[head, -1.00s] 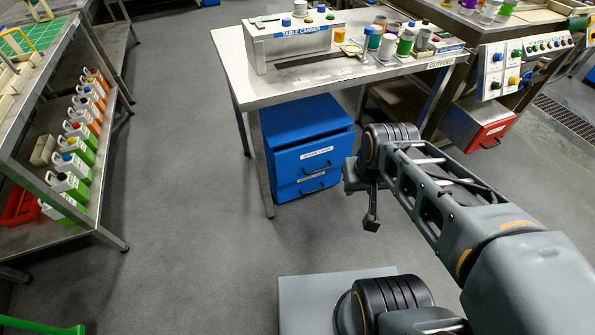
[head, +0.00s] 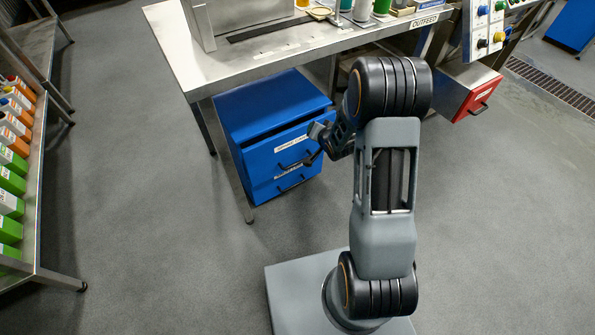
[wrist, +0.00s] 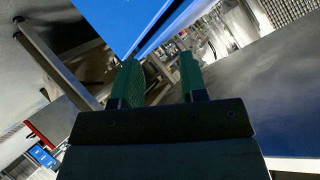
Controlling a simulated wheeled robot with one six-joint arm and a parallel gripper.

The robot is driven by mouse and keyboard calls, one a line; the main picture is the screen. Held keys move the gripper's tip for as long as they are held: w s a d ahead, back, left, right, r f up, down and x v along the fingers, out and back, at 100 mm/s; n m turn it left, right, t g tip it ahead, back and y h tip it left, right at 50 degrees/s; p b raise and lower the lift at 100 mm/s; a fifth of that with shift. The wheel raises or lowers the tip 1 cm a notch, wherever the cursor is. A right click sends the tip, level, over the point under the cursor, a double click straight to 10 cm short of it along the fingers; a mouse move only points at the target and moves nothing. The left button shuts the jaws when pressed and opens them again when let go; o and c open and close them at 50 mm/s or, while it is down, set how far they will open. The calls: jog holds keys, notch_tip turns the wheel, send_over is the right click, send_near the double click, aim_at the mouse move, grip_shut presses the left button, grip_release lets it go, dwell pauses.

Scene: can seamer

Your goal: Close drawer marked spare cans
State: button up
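A blue drawer cabinet (head: 262,105) stands under the steel table in the head view. Its top drawer (head: 285,150) has a black handle and a white label too small to read surely; it sticks out a little from the cabinet. A second drawer (head: 285,184) sits below it. My gripper (head: 318,140) is at the right front of the top drawer, by its handle; I cannot tell whether they touch. In the wrist view my gripper (wrist: 161,76) has its two green fingers apart with nothing held between them. A blue surface (wrist: 120,20) lies just beyond the fingers.
The steel table (head: 190,65) overhangs the cabinet, with a leg near its left front. A red-fronted drawer (head: 470,95) stands out under the neighbouring bench on the right. The floor (head: 150,200) in between is clear.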

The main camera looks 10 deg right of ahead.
notch_tip(320, 180, down, 16)
jog(key=s+a+m+t+y+b, duration=0.1)
jog(key=m+t+y+b, duration=0.2)
jog(key=b, duration=0.2)
jog(key=m+t+y+b, duration=0.2)
jog(key=m+t+b, duration=0.1)
jog(key=m+t, duration=0.15)
send_near(297, 162)
jog(key=shift+m, duration=0.35)
jog(key=b+x, duration=0.1)
jog(key=x, duration=0.2)
jog(key=b+x, duration=0.1)
jog(key=x, duration=0.2)
jog(key=b+x, duration=0.1)
jog(key=x, duration=0.3)
jog(key=shift+w+f, duration=0.1)
jog(key=shift+f, duration=0.25)
jog(key=shift+c, duration=0.3)
grip_shut()
